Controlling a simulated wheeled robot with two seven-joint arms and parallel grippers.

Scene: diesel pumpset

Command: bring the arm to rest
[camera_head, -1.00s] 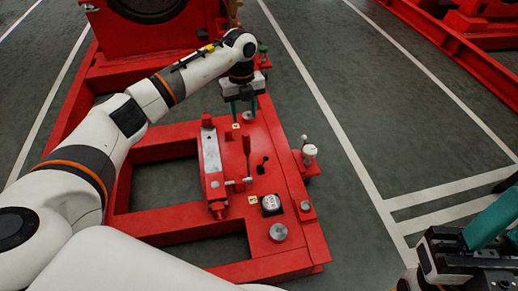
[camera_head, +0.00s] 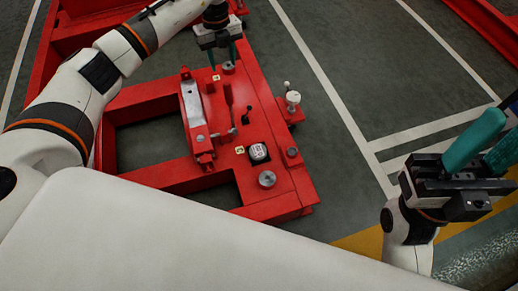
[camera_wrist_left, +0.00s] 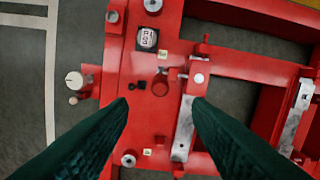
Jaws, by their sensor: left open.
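My left gripper (camera_head: 222,60) is open and empty, above the far part of the red pumpset base (camera_head: 285,185) in the head view. In the left wrist view its two dark green fingers (camera_wrist_left: 160,115) stand wide apart, with only the red plate and its fittings between and below them. A round metal knob (camera_head: 228,67) lies close to the fingertips in the head view; I cannot tell the height gap. My right gripper (camera_head: 490,140) is at the right edge, its teal fingers apart with nothing seen between them.
The base carries a silver-topped block (camera_head: 194,103), a dark-handled lever (camera_head: 229,94), a square dial (camera_head: 258,152) and a white-capped fitting (camera_head: 293,99). Grey floor (camera_head: 340,60) with white lines is clear to the right. A red frame (camera_head: 490,38) stands at the far right.

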